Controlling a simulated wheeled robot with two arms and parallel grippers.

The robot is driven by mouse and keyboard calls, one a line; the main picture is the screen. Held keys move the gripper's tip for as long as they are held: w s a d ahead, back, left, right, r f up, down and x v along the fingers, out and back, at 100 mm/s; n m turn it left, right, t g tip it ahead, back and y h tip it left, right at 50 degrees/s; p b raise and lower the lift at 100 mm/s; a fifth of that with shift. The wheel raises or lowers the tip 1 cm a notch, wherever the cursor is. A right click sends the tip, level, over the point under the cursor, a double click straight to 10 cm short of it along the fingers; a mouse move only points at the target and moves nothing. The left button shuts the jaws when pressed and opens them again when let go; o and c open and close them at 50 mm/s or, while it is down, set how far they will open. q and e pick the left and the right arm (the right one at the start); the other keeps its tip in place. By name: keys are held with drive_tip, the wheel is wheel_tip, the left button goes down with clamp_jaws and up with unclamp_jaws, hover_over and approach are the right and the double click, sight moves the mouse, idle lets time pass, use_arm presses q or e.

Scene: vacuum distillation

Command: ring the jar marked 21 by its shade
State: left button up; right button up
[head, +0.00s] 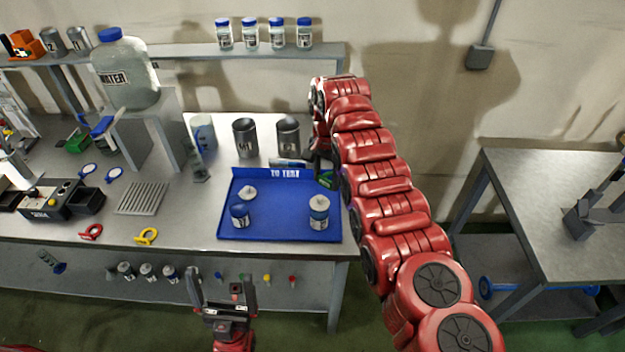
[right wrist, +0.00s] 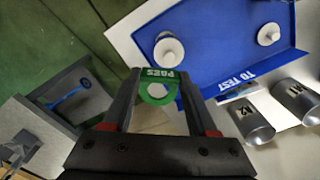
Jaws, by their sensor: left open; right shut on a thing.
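My right gripper (right wrist: 160,95) is shut on a green ring tag (right wrist: 158,86) with the word PASS, upside down in the right wrist view. In the head view this gripper (head: 318,168) is at the tray's back right corner, with the green tag (head: 326,179) partly hidden. Two small labelled jars stand on the blue TO TEST tray (head: 275,228): a left one (head: 239,216) and a right one (head: 319,213). Their numbers are too small to read. My left gripper (head: 222,285) is open and empty before the bench.
A red ring (head: 91,232) and a yellow ring (head: 147,237) lie at the bench's front left. Two dark grey cylinders (head: 245,138) (head: 288,136) stand behind the tray. A WATER bottle (head: 126,75) stands on a raised stand. The tray's middle is clear.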

drive_tip(key=shift+a, duration=0.1)
drive_tip(key=shift+s+a+f+m+p, duration=0.1)
drive_tip(key=shift+a+m+p, duration=0.15)
drive_tip(key=shift+a, duration=0.1)
drive_tip(key=shift+s+a+f+m+p, duration=0.1)
drive_tip(key=shift+a+m+p, duration=0.05)
drive_tip(key=shift+a+p, duration=0.15)
drive_tip(key=shift+s+a, duration=0.15)
drive_tip(key=shift+a, duration=0.25)
drive_tip(key=shift+s+a+f+m+p, duration=0.15)
drive_tip(key=shift+s+a+m+p, duration=0.05)
drive_tip(key=shift+a+m+p, duration=0.3)
drive_tip(key=shift+f, duration=0.2)
drive_tip(key=shift+f+b, duration=1.5)
drive_tip(key=shift+f, duration=0.25)
drive_tip(key=shift+f+b, duration=1.4)
drive_tip(key=shift+b, duration=0.05)
